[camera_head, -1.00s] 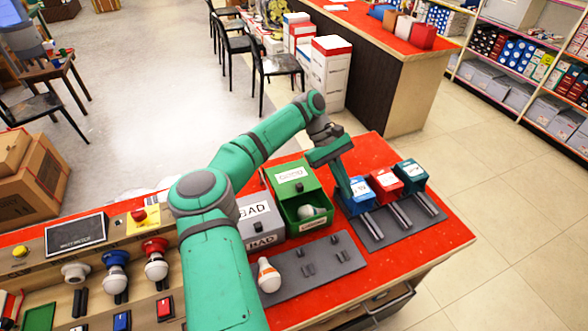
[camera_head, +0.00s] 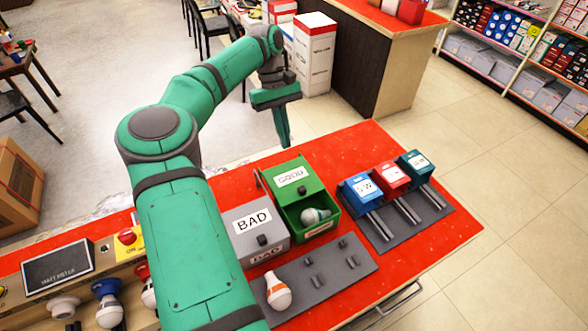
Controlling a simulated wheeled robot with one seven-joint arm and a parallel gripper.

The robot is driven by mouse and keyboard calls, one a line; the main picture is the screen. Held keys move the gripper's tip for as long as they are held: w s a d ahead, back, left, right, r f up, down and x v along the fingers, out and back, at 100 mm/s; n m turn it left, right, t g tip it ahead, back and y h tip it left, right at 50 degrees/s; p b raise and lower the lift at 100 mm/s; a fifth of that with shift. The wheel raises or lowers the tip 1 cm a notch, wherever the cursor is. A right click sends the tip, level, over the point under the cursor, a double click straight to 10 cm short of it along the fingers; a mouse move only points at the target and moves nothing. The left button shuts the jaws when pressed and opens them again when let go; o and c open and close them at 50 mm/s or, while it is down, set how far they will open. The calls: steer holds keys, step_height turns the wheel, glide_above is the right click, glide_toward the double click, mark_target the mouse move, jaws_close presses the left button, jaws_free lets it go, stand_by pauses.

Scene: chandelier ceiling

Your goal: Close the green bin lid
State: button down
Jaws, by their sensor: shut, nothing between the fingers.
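The green bin (camera_head: 323,228) stands on the red bench top, with a bulb (camera_head: 314,215) inside it. Its green lid (camera_head: 296,187), labelled GOOD and with a dark knob, is tilted up at the back, leaving the front of the bin open. My gripper (camera_head: 284,140) is shut and empty. It points down behind the bin, near the bench's back edge, and appears apart from the lid.
A grey BAD bin (camera_head: 254,231) with its lid down stands directly left of the green bin. Blue (camera_head: 361,194), red (camera_head: 393,178) and teal (camera_head: 415,164) boxes stand at right. Bare bench top lies behind them.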

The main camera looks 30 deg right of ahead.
mark_target(297, 184)
steer(key=x, duration=0.3)
steer(key=s+x, duration=0.1)
steer(key=x, duration=0.2)
steer(key=s+x, duration=0.1)
steer(key=x, duration=0.2)
steer(key=shift+a+r, duration=0.2)
steer(key=shift+a, duration=0.05)
steer(key=shift+s, duration=1.25)
steer(key=shift+d, duration=0.1)
